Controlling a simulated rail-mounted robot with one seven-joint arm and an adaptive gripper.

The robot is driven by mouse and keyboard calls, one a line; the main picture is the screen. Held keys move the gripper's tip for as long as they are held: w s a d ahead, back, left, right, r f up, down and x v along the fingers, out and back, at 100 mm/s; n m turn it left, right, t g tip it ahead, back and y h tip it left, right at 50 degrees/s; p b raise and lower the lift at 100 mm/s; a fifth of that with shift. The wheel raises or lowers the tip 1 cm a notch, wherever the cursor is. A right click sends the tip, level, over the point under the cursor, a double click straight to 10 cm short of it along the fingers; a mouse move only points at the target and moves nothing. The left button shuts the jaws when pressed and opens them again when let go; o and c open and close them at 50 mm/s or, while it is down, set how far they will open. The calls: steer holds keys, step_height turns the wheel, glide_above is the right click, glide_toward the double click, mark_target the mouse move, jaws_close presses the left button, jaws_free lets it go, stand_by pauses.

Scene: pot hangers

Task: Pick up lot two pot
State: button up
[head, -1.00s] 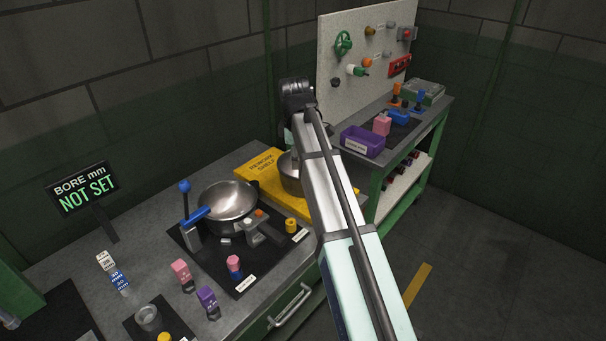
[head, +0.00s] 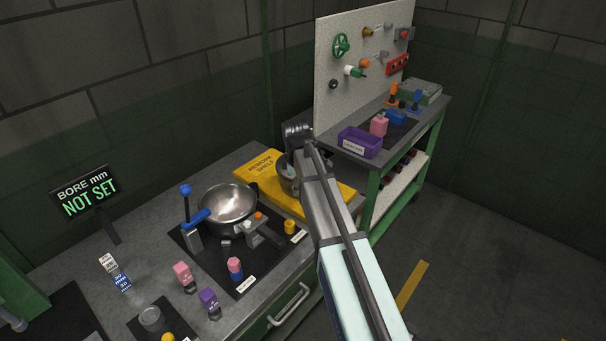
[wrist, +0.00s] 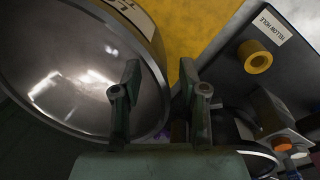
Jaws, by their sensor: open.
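A grey metal pot (head: 286,178) stands on the yellow rework shelf in the head view, mostly hidden behind my arm. In the wrist view a large shiny pot (wrist: 70,75) fills the left side, with a partly visible label (wrist: 137,14) that seems to start with "LOT"; its number cannot be read. My gripper (wrist: 162,92) is open and empty. Its left finger overlaps the pot's interior and its right finger lies outside the rim, so the rim runs between them in the picture. Contact cannot be told. In the head view my fingers are hidden.
A second pot (head: 229,205) sits on the dark mat beside a blue-handled lever (head: 187,208). A yellow ring (wrist: 258,57) stands near the "YELLOW HOLE" label. The purple bin (head: 359,143) is on the right-hand bench. Pink and purple blocks stand at the front left.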

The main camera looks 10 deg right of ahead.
steer(key=shift+f, duration=0.7)
jaws_close()
steer(key=shift+w+r, duration=0.1)
steer(key=shift+r, duration=0.05)
